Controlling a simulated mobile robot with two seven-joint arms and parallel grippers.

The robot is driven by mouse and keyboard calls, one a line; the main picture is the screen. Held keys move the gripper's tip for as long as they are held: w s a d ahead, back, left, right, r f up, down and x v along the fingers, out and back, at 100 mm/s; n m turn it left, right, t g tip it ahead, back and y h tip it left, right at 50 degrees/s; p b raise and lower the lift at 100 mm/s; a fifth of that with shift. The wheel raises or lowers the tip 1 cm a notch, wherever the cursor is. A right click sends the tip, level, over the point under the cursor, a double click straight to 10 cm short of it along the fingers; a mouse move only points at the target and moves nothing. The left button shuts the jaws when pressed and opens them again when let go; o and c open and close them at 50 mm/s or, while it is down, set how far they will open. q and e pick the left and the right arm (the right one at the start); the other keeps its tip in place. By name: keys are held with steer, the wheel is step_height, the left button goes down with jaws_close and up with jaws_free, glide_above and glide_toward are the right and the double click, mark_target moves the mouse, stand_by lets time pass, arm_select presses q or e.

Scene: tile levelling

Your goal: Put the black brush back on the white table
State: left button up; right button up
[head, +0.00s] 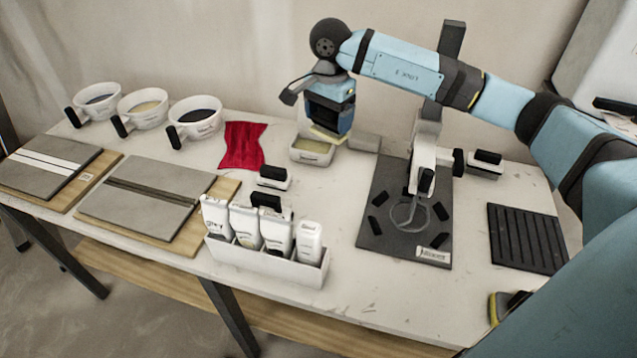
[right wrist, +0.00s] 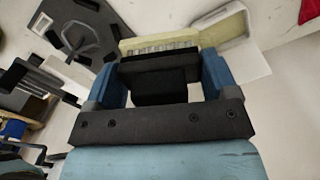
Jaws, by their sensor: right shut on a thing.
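My right gripper (head: 327,128) is shut on the black brush, pointing down over the back middle of the white table (head: 375,290). In the right wrist view the black brush (right wrist: 157,82) sits between the two blue fingers of my right gripper (right wrist: 162,85), with a pale yellow strip along its far edge. In the head view the fingers hide most of the brush; its pale yellow edge (head: 326,136) shows just over a small tray (head: 312,158). I cannot tell whether it touches the tray. My left gripper is not in view.
A red cloth (head: 242,146) lies left of the tray. A white rack (head: 268,262) of bottles stands in front, and a black mat with a stand (head: 385,225) is to the right. Several bowls (head: 195,118) and tile boards (head: 145,205) fill the left. Bare table shows between rack and mat.

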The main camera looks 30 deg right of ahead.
steer(key=f, duration=1.9)
steer(key=shift+s+f, duration=0.2)
steer(key=shift+f, duration=0.05)
steer(key=shift+b, duration=0.3)
steer(key=shift+f, duration=0.1)
steer(key=o, duration=0.9)
step_height(320, 180, up, 12)
